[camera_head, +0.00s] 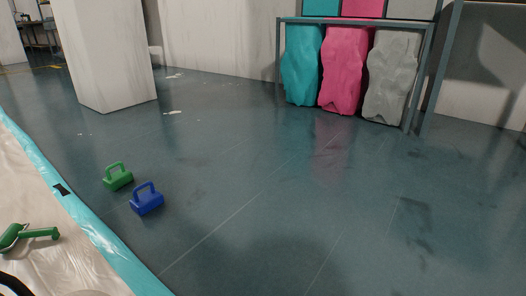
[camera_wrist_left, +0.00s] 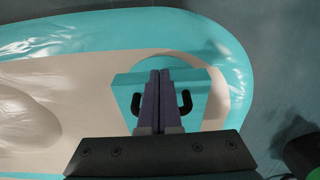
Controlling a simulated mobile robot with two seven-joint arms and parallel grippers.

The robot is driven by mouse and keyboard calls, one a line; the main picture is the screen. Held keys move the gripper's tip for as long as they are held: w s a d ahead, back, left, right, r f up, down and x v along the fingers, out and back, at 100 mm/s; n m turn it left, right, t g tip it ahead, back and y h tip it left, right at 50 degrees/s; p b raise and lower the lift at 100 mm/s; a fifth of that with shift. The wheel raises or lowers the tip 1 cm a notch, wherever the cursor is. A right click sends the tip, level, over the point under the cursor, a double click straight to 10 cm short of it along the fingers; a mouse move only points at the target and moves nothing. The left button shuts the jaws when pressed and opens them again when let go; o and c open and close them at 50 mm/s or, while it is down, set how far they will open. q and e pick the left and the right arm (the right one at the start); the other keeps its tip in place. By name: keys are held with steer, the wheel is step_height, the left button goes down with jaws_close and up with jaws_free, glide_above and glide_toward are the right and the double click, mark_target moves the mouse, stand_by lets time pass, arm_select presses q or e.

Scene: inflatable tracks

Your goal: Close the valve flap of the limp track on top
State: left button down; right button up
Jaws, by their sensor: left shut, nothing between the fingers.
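In the left wrist view, the end of a beige track with a wrinkled, shiny teal rim (camera_wrist_left: 205,32) fills much of the picture. A teal square flap (camera_wrist_left: 124,92) lies at its rounded end, over a round teal-edged patch. Black handle ends (camera_wrist_left: 186,101) show on both sides of my left gripper (camera_wrist_left: 160,75). The gripper is shut and empty, in front of the flap and hiding its middle. I cannot tell whether it touches the flap or whether the flap is closed. In the head view, a beige track with a teal rim (camera_head: 97,232) runs along the lower left. My right gripper is not in view.
A green roller-like tool (camera_head: 38,234) lies on the track. A green handled block (camera_head: 118,179) and a blue one (camera_head: 147,201) stand on the floor beside it. A rack with teal, pink (camera_head: 343,72) and grey bundles stands behind. The middle floor is clear.

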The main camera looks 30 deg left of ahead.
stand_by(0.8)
